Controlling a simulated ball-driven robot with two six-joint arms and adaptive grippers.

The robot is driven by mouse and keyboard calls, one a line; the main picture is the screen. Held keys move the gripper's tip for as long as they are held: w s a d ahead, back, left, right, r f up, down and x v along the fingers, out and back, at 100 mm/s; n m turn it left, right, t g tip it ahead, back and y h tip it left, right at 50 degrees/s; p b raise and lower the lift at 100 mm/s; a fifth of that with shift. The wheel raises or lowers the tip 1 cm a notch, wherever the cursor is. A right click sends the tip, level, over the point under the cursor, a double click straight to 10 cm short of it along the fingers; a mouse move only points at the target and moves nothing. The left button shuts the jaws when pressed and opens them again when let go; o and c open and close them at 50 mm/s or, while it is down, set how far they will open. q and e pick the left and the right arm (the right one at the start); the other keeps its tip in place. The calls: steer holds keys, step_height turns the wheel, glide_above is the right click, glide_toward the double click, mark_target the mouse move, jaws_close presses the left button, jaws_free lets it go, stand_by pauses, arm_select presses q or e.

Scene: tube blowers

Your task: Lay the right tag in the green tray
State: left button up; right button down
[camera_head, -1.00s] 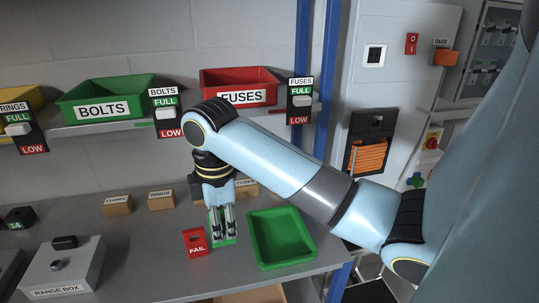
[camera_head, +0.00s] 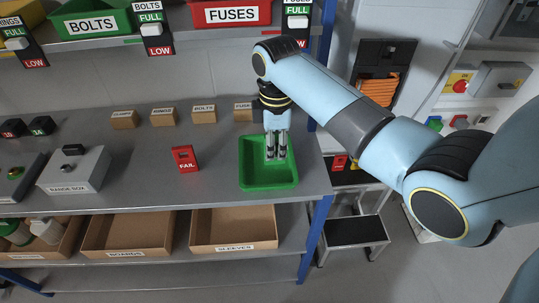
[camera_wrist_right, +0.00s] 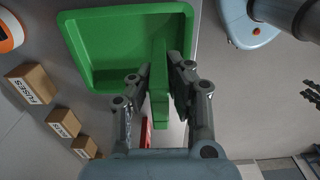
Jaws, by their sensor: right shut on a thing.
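My right gripper (camera_head: 276,155) points down over the green tray (camera_head: 268,186) on the bench. In the right wrist view the gripper (camera_wrist_right: 160,88) is shut on a green tag (camera_wrist_right: 159,75), seen edge-on between the fingers with the tray (camera_wrist_right: 115,45) behind it. In the head view the tag is hard to tell from the tray, and I cannot tell whether it touches the tray floor. A red FAIL tag (camera_head: 185,159) stands on the bench to the left of the tray.
Small cardboard label boxes (camera_head: 204,114) line the back of the bench. The range box (camera_head: 75,170) stands at the left. The tray sits near the bench's right end, with bare bench between it and the FAIL tag. Open bins (camera_head: 232,229) sit on the shelf below.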

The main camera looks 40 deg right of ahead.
steer(key=shift+w+a+f, duration=0.2)
steer(key=shift+w+f, duration=0.45)
steer(key=shift+w, duration=0.35)
steer(key=shift+w+f, duration=0.15)
steer(key=shift+f, duration=1.9)
steer(key=c, duration=1.3)
jaws_free()
steer(key=shift+f, duration=0.15)
step_height(320, 180, up, 12)
steer(key=shift+r, duration=0.2)
